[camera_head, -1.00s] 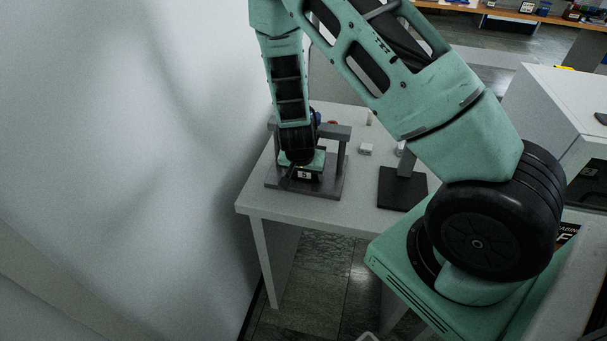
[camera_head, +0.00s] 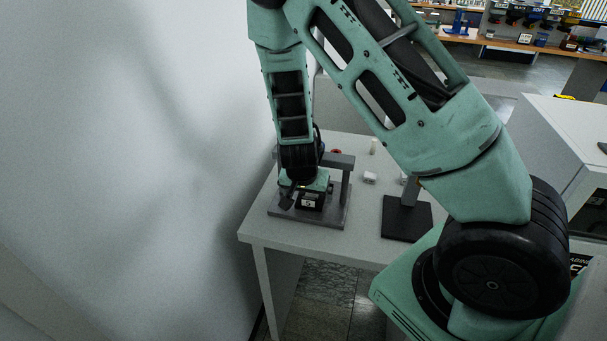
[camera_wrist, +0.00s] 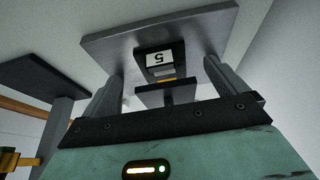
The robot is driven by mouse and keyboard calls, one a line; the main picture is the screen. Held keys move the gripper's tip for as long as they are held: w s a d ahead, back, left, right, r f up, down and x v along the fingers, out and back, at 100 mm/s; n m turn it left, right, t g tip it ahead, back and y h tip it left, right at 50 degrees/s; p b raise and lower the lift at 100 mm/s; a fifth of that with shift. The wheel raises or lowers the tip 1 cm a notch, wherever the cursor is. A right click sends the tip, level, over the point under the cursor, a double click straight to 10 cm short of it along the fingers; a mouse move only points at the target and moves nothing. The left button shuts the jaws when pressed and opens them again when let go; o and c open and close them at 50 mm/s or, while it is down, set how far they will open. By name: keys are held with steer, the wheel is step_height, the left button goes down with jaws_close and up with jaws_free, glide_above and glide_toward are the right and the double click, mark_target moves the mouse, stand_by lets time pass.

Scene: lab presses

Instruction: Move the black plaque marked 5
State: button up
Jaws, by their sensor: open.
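The black plaque marked 5 (camera_head: 311,201) has a white label. It is at the grey press (camera_head: 338,218), above the base plate and between the two posts. The wrist view shows the plaque (camera_wrist: 158,60) upside down at the centre, with the press base plate (camera_wrist: 105,42) behind it. My gripper (camera_head: 302,190) is open, just above and behind the plaque, within the press frame. The fingers are small and partly hidden, so I cannot tell whether they touch the plaque.
A black-based stand (camera_head: 405,218) is to the right of the press. A small white block (camera_head: 370,178) lies between them, farther back. The white table (camera_head: 285,240) has a free front edge, and a wall (camera_head: 150,150) is close on the left.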

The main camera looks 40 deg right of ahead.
steer(key=p+v, duration=0.3)
steer(key=v, duration=0.9)
steer(key=shift+r+p, duration=0.25)
steer(key=shift+p, duration=0.1)
steer(key=s+a+r+n+g+y+b, duration=0.1)
steer(key=s+a+n+y+b, duration=0.2)
steer(key=a, duration=0.5)
steer(key=s+a+n+g+y, duration=0.1)
steer(key=s+a+n+y, duration=0.1)
steer(key=s+a+n, duration=0.35)
steer(key=s+a+r+n+b, duration=0.1)
steer(key=s+a+r+n, duration=0.2)
steer(key=s, duration=0.3)
steer(key=s+a+r+n+b, duration=0.2)
steer(key=s+a+n, duration=0.1)
steer(key=s+n, duration=0.3)
steer(key=shift+s+a+r+g+h, duration=0.35)
steer(key=shift+r+g+h, duration=0.05)
